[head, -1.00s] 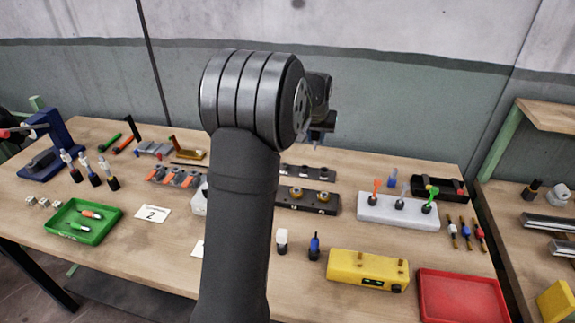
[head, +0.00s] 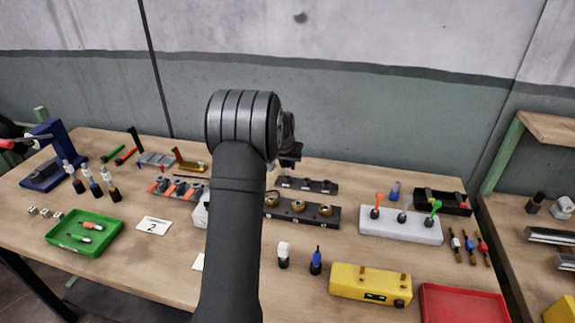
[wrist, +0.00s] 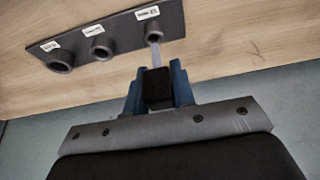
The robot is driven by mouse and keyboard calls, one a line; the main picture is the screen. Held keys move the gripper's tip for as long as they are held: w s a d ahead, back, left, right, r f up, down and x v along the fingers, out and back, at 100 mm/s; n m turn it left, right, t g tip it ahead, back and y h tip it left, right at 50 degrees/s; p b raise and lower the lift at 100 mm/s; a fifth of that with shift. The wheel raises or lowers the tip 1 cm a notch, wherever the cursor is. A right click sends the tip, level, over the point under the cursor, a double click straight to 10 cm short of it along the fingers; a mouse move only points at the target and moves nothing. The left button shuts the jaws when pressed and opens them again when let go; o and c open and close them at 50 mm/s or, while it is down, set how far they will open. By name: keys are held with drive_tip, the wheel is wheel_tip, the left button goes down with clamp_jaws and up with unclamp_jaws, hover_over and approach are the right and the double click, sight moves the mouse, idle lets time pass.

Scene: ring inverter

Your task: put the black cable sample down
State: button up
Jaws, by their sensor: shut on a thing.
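In the wrist view, my gripper (wrist: 157,82) has blue fingers closed on the black body of the cable sample (wrist: 158,95). A thin grey strip extends from this body toward the right-hand cup of a dark rack (wrist: 119,38). The strip's end overlaps the cup's rim in the picture; I cannot tell if it is inside. The rack has three round cups and white labels. In the head view, my gripper (head: 288,163) is small, partly behind my arm, just above the left end of the rear dark rack (head: 322,187). The sample cannot be made out there.
A dark block with brass rings (head: 322,220) stands in front of the rear rack. A white block with coloured plugs (head: 385,229) stands to its right. A green tray (head: 60,246), a yellow box (head: 350,284) and a red tray (head: 430,300) are nearer.

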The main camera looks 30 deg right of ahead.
drive_tip(key=shift+f, duration=0.25)
drive_tip(key=shift+f, duration=0.55)
drive_tip(key=o, duration=1)
drive_tip(key=v, duration=1.3)
drive_tip(key=shift+w+d+r, duration=0.1)
drive_tip(key=shift+r, duration=0.05)
